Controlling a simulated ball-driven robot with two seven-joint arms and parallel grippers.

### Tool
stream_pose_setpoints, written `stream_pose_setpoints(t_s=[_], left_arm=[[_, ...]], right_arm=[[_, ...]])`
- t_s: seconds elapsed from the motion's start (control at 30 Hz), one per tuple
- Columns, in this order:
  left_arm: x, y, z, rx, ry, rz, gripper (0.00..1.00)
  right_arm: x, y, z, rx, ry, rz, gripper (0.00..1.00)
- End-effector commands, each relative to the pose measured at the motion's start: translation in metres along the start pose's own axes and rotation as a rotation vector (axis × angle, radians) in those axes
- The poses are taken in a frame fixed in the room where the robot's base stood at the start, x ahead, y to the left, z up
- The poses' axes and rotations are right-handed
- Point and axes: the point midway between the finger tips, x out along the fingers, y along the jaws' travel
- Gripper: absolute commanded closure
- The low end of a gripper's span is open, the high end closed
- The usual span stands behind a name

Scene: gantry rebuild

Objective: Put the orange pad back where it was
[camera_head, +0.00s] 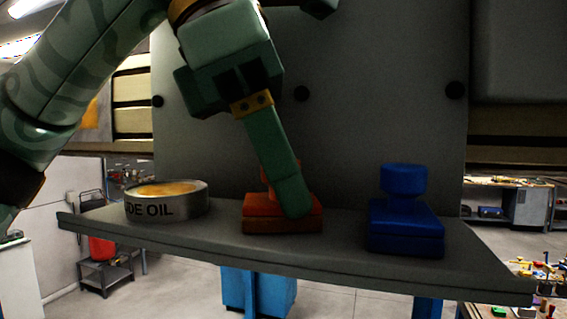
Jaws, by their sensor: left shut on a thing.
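The orange pad (257,214) has a square base and a knob, and sits at the middle of a grey shelf (330,257). My left gripper (291,197) reaches down from above and is shut on the orange pad. Its green finger hides most of the knob and part of the base. The pad's base appears to rest on the shelf, though a small gap beneath it cannot be ruled out. My right gripper does not show.
A round tin marked "DE OIL" (166,207) stands left of the pad. A blue pad (405,226) with a knob stands to the right. A grey back panel (350,120) rises behind the shelf. Shelf space is free between the pads.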

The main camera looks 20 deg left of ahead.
Motion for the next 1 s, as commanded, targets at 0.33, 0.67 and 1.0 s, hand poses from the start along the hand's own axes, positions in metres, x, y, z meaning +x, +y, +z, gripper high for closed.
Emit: stream_pose_setpoints(t_s=[0.33,0.67,1.0], left_arm=[[0.002,0.001,-0.001,-0.002,0.000,0.000,0.39],[0.001,0.000,-0.001,-0.002,0.001,0.000,0.39],[-0.037,0.000,0.001,-0.006,-0.002,0.004,0.39]], right_arm=[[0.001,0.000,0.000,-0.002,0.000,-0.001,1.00],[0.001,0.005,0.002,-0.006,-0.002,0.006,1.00],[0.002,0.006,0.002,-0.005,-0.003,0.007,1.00]])
